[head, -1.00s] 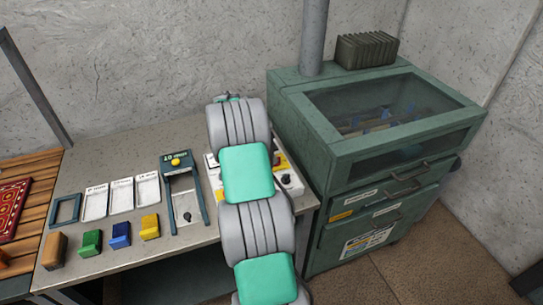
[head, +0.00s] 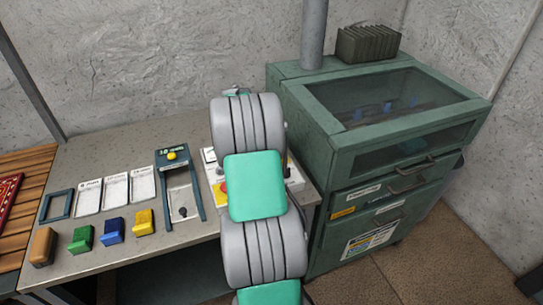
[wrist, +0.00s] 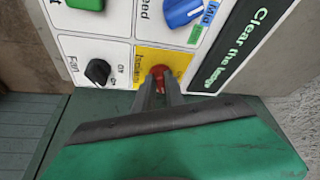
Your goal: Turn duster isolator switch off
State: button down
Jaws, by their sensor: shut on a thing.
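The duster isolator switch is a red knob (wrist: 157,74) on a yellow label, part of a white control panel (wrist: 70,20) in the wrist view. My gripper (wrist: 158,85) is shut on the red knob, its two grey fingers on either side. The fingers hide part of the knob and label, and I cannot tell which position it points to. In the head view my arm covers most of the panel (head: 210,157); a red spot on yellow shows at the arm's left edge.
Around the isolator sit a black fan knob (wrist: 98,71), a blue knob (wrist: 184,12) and a green button (wrist: 86,3). A green cabinet (head: 330,150) stands right of the bench (head: 105,160). Coloured blocks and trays lie to the left.

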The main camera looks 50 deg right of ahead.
jog(key=n+t+b, duration=0.1)
jog(key=n+b, duration=0.1)
jog(key=n, duration=0.1)
jog(key=s+n+t+b, duration=0.1)
jog(key=n+b, duration=0.1)
jog(key=n, duration=0.1)
jog(key=shift+d, duration=0.15)
jog(key=n, duration=0.1)
jog(key=n+t, duration=0.1)
jog(key=n+y+b, duration=0.1)
jog(key=n, duration=0.1)
jog(key=shift+s+d+t, duration=0.15)
jog(key=shift+s+t, duration=0.1)
jog(key=shift+t, duration=0.05)
jog(key=shift+s+d+n+t+y, duration=0.15)
jog(key=shift+n+t+y, duration=0.35)
jog(key=shift+n, duration=1)
jog(key=c, duration=1.4)
grip_release()
jog(key=shift+r, duration=0.15)
jog(key=b+v, duration=0.1)
jog(key=v, duration=0.6)
jog(key=shift+r, duration=0.3)
